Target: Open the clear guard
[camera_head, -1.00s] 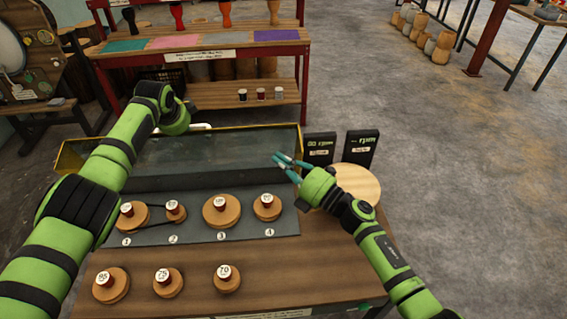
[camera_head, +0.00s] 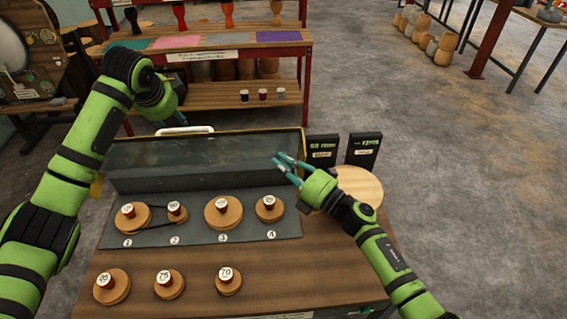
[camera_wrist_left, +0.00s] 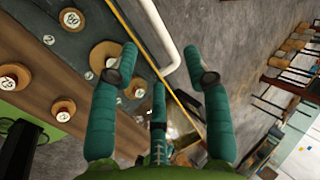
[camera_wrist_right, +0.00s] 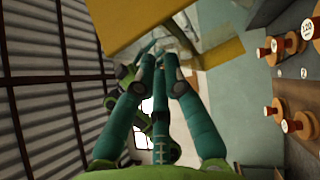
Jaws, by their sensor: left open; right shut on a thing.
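The clear guard (camera_head: 215,150) is a long see-through panel with a yellow edge, standing along the back of the grey drive board (camera_head: 200,235). Its white bar handle (camera_head: 185,131) is at the far top edge; it also shows in the left wrist view (camera_wrist_left: 168,45). My left gripper (camera_head: 180,118) is just beyond the handle; in the left wrist view (camera_wrist_left: 168,70) its fingers are spread, with the handle ahead between them, not gripped. My right gripper (camera_head: 279,158) is at the guard's right end, its fingers closed together in the right wrist view (camera_wrist_right: 160,62); the exact contact is unclear.
Wooden pulleys (camera_head: 223,212) sit on the board, two joined by a dark belt. Loose pulleys (camera_head: 170,284) lie on the bench front. Two black signs (camera_head: 322,151) and a round wooden disc (camera_head: 358,188) are at the right. A red-framed shelf (camera_head: 240,95) stands behind.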

